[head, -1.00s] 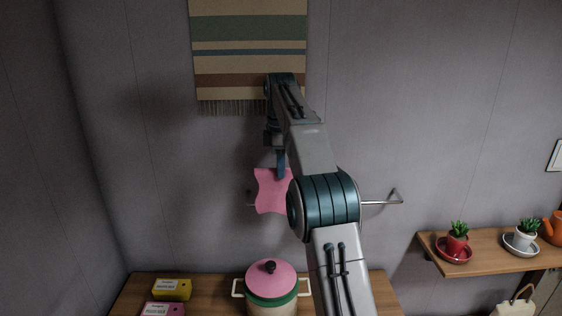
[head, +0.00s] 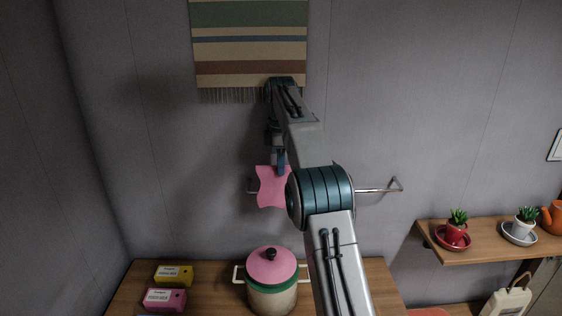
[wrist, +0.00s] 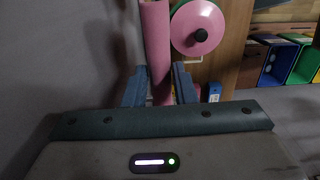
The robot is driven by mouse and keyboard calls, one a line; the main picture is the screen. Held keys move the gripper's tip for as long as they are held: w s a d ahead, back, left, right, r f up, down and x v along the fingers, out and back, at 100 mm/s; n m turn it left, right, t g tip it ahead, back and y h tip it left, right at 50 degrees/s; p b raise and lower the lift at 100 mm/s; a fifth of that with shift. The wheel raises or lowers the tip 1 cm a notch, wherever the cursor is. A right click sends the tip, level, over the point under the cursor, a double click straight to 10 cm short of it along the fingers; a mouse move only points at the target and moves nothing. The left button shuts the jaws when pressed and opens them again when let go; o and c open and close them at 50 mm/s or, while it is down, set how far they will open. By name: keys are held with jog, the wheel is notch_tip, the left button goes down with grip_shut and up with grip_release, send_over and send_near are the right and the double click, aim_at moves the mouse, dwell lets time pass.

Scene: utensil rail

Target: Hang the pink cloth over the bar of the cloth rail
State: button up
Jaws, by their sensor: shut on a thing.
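The pink cloth (head: 271,187) hangs down from my gripper (head: 281,164) in the head view, in front of the left part of the cloth rail (head: 378,190). My gripper is shut on the cloth's upper part. In the wrist view the cloth (wrist: 157,50) runs as a narrow pink strip between the two blue fingers (wrist: 160,88). The rail is a thin metal bar on the wall; its middle is hidden behind my arm and the cloth. I cannot tell whether the cloth touches the bar.
Below stands a pot with a pink lid (head: 271,266) on a wooden counter (head: 215,290), beside a yellow box (head: 174,275) and a pink box (head: 164,300). A striped hanging (head: 248,45) is above. A shelf (head: 490,243) with potted plants is at right.

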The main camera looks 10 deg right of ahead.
aim_at(281, 185)
jog(key=shift+f+b, duration=2.4)
jog(key=shift+f, duration=1.3)
jog(key=o, duration=1)
jog(key=shift+c, duration=0.2)
